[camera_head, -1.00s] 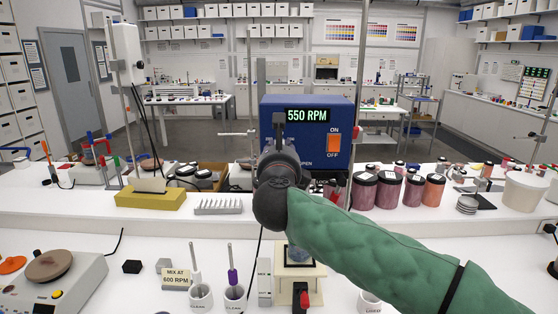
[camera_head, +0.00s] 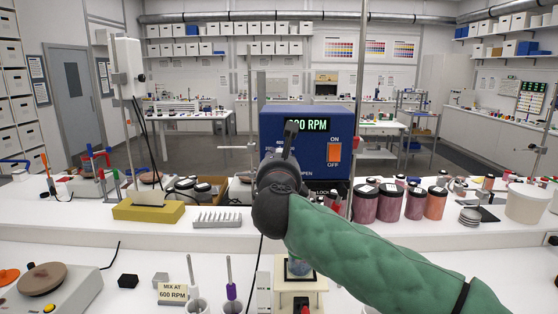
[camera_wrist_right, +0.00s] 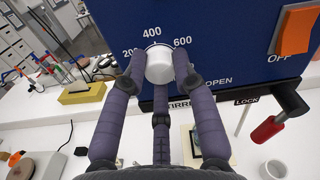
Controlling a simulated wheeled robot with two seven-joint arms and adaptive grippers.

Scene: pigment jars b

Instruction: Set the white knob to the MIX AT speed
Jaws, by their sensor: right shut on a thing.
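The white knob (camera_wrist_right: 159,66) is on the front of the blue stirrer box (camera_head: 345,115), with 200, 400 and 600 marked around it. My right gripper (camera_wrist_right: 160,72) is shut on the knob, a finger on each side. In the head view my right gripper (camera_head: 288,148) hides the knob. The display (camera_head: 309,124) ends in "00 RPM"; a finger partly covers its first digit, which looks like a 6. A card (camera_head: 172,292) on the bench reads MIX AT 600 RPM. My left gripper is not in view.
An orange ON/OFF switch (camera_head: 334,152) is right of the display. A red-tipped LOCK lever (camera_wrist_right: 268,130) juts out at the lower right of the box. Several pigment jars (camera_head: 390,203) stand to the right. A yellow block (camera_head: 148,211) is to the left.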

